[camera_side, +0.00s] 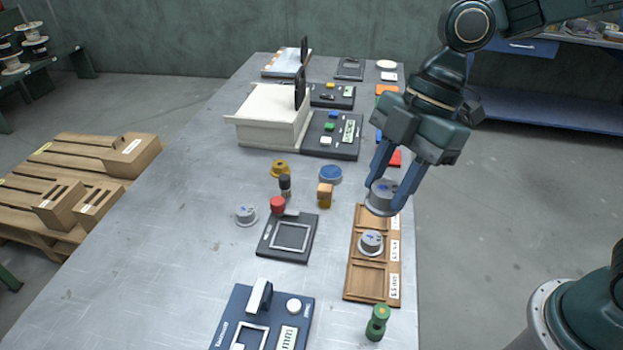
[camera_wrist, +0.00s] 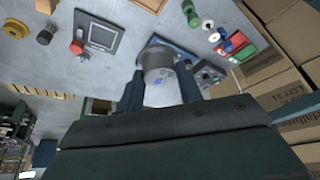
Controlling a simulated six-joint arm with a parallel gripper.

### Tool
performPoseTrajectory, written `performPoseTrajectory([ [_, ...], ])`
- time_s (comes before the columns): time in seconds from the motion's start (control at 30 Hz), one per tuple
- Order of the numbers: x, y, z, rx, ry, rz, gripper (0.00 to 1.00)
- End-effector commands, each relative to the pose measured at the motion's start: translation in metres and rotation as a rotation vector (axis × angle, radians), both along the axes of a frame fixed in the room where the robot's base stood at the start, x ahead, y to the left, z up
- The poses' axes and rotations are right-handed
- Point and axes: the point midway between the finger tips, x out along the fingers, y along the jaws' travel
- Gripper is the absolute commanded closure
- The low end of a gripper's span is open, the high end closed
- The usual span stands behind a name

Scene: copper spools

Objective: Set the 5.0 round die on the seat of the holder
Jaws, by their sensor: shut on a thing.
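My gripper (camera_side: 385,199) is shut on a grey round die (camera_side: 381,189) with a wider flange, held at the far end of the wooden rack (camera_side: 352,283). In the wrist view the die (camera_wrist: 158,75) sits between my two fingers; its size mark is not legible. A second grey die (camera_side: 371,241) sits in a rack compartment, and a third grey die (camera_side: 245,215) stands on the table at left. A dark plate with a raised square frame (camera_side: 290,236) and a blue device with a lever and square frame (camera_side: 240,310) are nearby; I cannot tell which is the holder.
A red knob (camera_side: 277,204), a dark post (camera_side: 285,186), a brass spool (camera_side: 280,169), a blue round part (camera_side: 330,174) and a wooden block (camera_side: 325,194) stand beyond the dark plate. A green part (camera_side: 377,322) stands at the near right. The table's left side is clear.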

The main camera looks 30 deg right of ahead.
Motion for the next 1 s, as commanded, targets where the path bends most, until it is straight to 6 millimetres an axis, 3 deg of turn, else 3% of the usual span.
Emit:
performPoseTrajectory([
  [0.27,0.026,0.010,0.005,0.003,0.001,0.000,0.96],
  [0.8,0.123,0.048,0.013,0.004,0.001,0.002,0.96],
  [1.0,0.148,0.058,0.011,0.002,0.000,0.002,0.96],
])
